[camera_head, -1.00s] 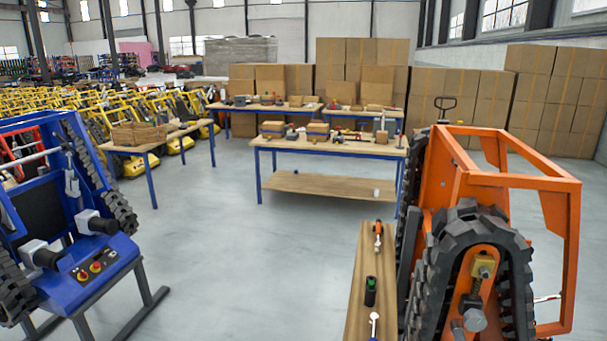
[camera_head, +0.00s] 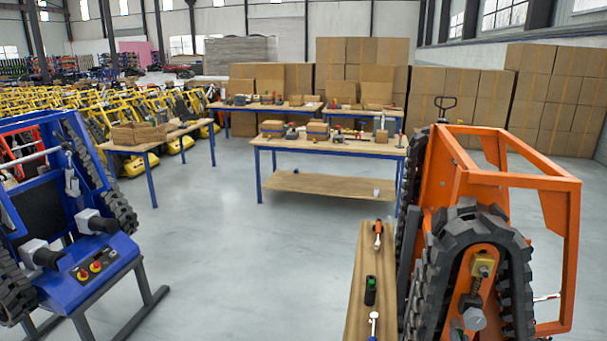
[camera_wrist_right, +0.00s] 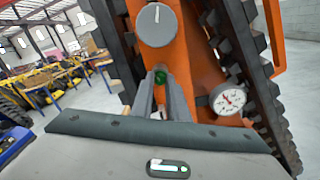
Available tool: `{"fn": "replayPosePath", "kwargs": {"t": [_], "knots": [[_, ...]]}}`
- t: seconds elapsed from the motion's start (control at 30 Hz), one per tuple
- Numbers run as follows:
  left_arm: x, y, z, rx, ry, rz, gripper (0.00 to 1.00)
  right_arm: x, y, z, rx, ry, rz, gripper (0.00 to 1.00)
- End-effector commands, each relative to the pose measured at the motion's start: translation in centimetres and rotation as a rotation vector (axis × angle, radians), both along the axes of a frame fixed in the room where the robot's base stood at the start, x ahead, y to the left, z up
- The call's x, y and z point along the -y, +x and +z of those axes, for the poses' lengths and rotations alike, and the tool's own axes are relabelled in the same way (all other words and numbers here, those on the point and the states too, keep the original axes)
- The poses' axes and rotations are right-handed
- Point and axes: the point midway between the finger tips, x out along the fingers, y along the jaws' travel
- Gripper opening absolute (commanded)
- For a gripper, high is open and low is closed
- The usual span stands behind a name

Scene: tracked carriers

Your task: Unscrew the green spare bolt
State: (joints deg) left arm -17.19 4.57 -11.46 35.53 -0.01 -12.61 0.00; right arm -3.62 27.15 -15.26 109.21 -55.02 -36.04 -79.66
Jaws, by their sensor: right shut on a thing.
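The orange tracked carrier (camera_head: 470,180) stands at the right in the head view, with a black track and a grey bolt head (camera_head: 474,318) on its near end. In the right wrist view, my right gripper (camera_wrist_right: 160,90) reaches toward the carrier's orange frame (camera_wrist_right: 200,65). Its two grey fingers are shut on the green spare bolt (camera_wrist_right: 160,76), whose green head shows between the fingertips. The rest of the bolt is hidden by the fingers. My left gripper is in neither view.
A grey round knob (camera_wrist_right: 156,24) sits just beyond the fingertips, and a dial gauge (camera_wrist_right: 228,98) is close on the right. A narrow wooden bench (camera_head: 372,270) with tools stands left of the carrier. A blue carrier (camera_head: 75,240) stands at the left, with open floor between.

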Motion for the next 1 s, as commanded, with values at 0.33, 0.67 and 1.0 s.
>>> {"fn": "replayPosePath", "kwargs": {"t": [0.33, 0.67, 1.0], "knots": [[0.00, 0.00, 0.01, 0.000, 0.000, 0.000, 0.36, -0.06, -0.23, 0.21, -0.038, -0.173, 0.001, 0.00], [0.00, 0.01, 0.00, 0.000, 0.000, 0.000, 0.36, -0.08, -0.35, 0.09, -0.050, -0.215, -0.001, 0.00], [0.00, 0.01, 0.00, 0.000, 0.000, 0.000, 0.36, -0.20, -0.89, 0.03, -0.050, -0.213, 0.000, 0.00]]}}
